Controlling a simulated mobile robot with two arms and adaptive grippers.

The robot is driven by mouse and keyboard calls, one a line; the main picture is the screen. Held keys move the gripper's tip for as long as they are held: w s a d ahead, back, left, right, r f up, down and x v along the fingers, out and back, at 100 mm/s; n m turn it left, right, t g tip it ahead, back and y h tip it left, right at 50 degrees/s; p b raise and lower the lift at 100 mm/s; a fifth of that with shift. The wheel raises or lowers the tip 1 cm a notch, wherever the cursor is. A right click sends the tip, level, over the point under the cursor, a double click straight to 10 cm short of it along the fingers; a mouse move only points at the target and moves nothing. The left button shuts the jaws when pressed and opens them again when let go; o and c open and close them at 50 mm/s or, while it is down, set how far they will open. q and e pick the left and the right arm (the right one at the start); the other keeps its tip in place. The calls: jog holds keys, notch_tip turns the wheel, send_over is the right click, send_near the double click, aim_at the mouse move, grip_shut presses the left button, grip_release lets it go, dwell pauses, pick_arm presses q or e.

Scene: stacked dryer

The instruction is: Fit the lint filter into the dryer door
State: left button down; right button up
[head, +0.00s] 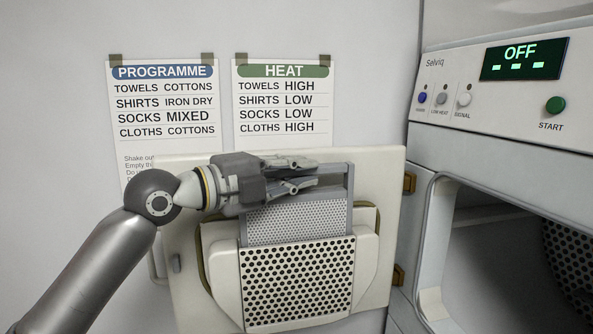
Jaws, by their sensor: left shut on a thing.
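The lint filter (296,222) is a grey frame with fine mesh, upright in front of the open dryer door. My left gripper (314,176) comes in from the left and is shut on the filter's upper part, near its top bar. The dryer door (383,172) is a cream panel standing open, with a raised housing and a black-holed grille (297,285) on its inner face. The filter's lower edge meets the top of the grille; I cannot tell how far it is inside the slot, if at all. My right gripper is not in view.
The dryer's dark drum opening (500,255) is to the right, below a control panel (505,95) reading OFF. Door hinges (409,182) join the door to the dryer. Two wall charts, PROGRAMME (165,105) and HEAT (283,105), hang behind.

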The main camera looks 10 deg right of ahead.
aim_at(294, 207)
pick_arm(q)
jog(key=shift+f+b, duration=2.05)
jog(key=shift+f, duration=1)
jog(key=c, duration=1.7)
grip_release()
jog(key=o, duration=0.3)
jog(key=shift+o, duration=0.2)
jog(key=shift+s+a+f, duration=0.1)
jog(key=shift+s+a, duration=0.2)
jog(key=shift+a, duration=0.2)
jog(key=v, duration=1)
jog(key=shift+s+a+r, duration=0.15)
jog(key=shift+a+r, duration=0.1)
jog(key=shift+a, duration=0.15)
